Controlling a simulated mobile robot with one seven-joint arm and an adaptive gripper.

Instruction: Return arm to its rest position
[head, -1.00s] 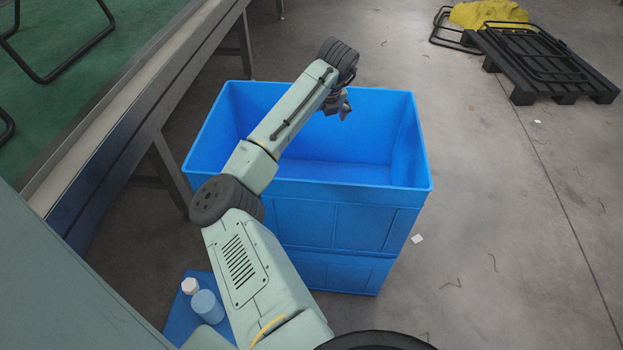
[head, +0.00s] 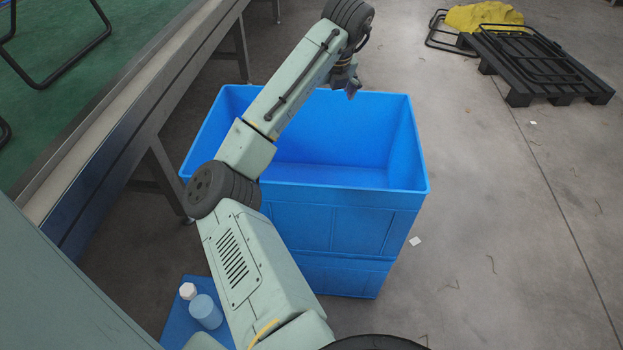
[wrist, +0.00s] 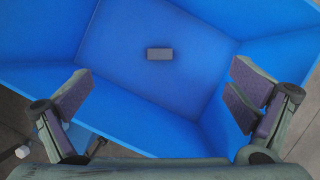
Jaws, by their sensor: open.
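My gripper (head: 351,88) hangs at the end of my arm over the far edge of the large blue bin (head: 405,187). In the wrist view my gripper (wrist: 160,98) shows both fingers wide apart with nothing between them. It looks down into the blue bin (wrist: 150,100). A small grey block (wrist: 159,54) lies on the bin's floor, apart from the fingers. The block does not show in the head view. My arm passes over the bin's left side and hides part of its rim.
A blue panel with a light-blue cup (head: 205,311) and a white-capped item (head: 188,290) is low at left. A black pallet (head: 540,70) lies far right.

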